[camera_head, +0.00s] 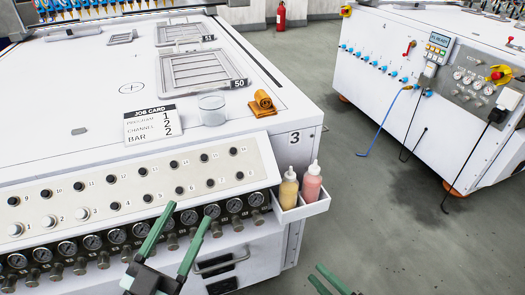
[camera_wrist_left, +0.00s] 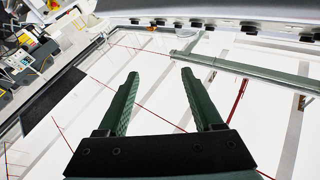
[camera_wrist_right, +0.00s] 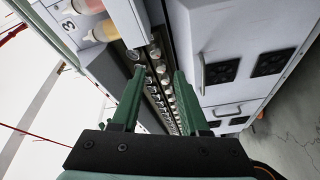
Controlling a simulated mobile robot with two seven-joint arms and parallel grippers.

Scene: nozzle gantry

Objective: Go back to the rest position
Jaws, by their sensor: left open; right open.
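My left gripper (camera_head: 187,213) is in the lower middle of the head view, in front of the gauge row of the white machine. Its two green fingers are apart with nothing between them, as the left wrist view (camera_wrist_left: 159,73) also shows. My right gripper (camera_head: 318,272) is at the bottom edge of the head view, right of the machine corner and mostly cut off. In the right wrist view (camera_wrist_right: 158,71) its fingers are apart and empty, with the machine front behind them. I cannot tell whether either gripper touches the machine.
The machine's front has gauges (camera_head: 212,211) and a side bin (camera_head: 302,212) with two bottles. Grey floor (camera_head: 360,215) lies clear between this machine and a second one (camera_head: 385,50).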

